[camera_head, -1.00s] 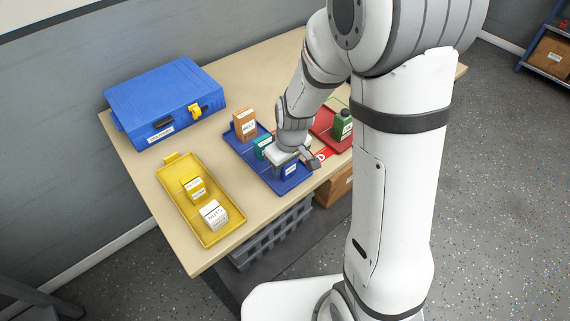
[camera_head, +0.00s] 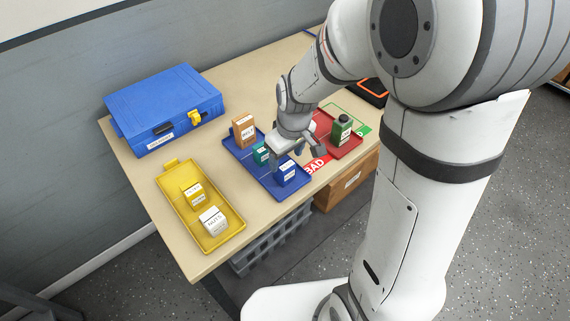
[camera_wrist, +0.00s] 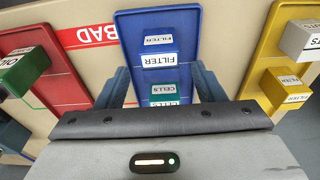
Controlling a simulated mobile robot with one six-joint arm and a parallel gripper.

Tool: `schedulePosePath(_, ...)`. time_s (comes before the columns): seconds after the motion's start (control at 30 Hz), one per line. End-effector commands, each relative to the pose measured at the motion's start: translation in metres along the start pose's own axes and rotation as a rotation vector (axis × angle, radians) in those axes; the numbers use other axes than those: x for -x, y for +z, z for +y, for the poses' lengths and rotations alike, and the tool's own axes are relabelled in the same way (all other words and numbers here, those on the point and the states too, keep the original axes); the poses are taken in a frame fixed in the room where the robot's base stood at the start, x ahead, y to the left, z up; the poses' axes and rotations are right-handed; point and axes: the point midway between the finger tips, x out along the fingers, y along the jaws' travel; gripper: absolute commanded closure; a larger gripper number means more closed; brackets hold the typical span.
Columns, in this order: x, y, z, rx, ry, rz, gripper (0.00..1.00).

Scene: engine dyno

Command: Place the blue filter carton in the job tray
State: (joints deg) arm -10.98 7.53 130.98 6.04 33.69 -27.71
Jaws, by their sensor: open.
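The blue filter carton (camera_head: 286,173) stands upright in the near end of the blue tray (camera_head: 268,185). In the wrist view the carton (camera_wrist: 160,52) shows its white FILTER labels, with the blue tray (camera_wrist: 160,18) around it. My gripper (camera_head: 297,150) is open and empty, above the blue tray and behind the carton, apart from it. In the wrist view its two fingers stand on either side of the teal cells carton (camera_wrist: 164,91). I see no label naming any tray as the job tray.
An orange-brown carton (camera_head: 243,130) stands at the far end of the blue tray. A yellow tray (camera_head: 218,237) with two cartons lies left. A blue case (camera_head: 165,105) stands behind.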

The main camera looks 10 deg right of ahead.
Motion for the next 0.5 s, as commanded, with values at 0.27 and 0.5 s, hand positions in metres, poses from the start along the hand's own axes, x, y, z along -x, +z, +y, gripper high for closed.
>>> schedulePosePath(0.27,0.043,0.000,0.000,0.000,0.001,0.002,0.38)
schedulePosePath(0.5,0.072,0.024,0.003,-0.095,0.020,0.015,0.38)
